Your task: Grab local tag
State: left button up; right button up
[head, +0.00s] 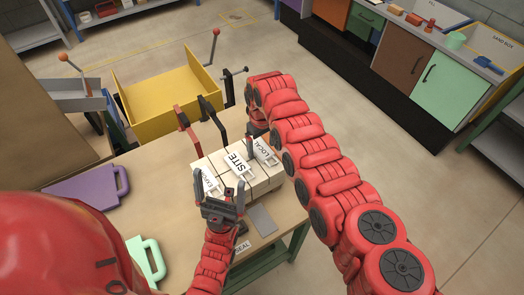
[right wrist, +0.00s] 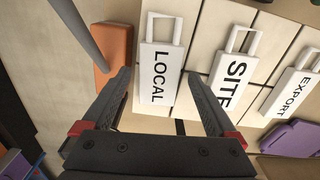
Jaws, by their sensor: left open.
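The local tag (right wrist: 160,70) is a white plate with black LOCAL lettering and a loop handle. It lies on pale hollow bricks (head: 258,187) and also shows in the head view (head: 265,152). The site tag (head: 238,164) and export tag (head: 209,181) lie beside it. In the right wrist view, my right gripper (right wrist: 158,74) is open, its fingers on either side of the local tag's lettered part; contact cannot be told. The head view mostly hides this gripper behind my arm. My left gripper (head: 220,190) is open and empty near the export tag.
The wooden table (head: 150,175) holds a purple clipboard-like piece (head: 85,190), a mint one (head: 145,262) and a grey plate (head: 262,220). Black and red clamps (head: 212,115) stand at the back edge. A yellow bin (head: 165,95) is behind; cabinets (head: 405,60) are at right.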

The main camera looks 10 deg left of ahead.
jog(key=c, duration=1.3)
jog(key=shift+r, duration=0.1)
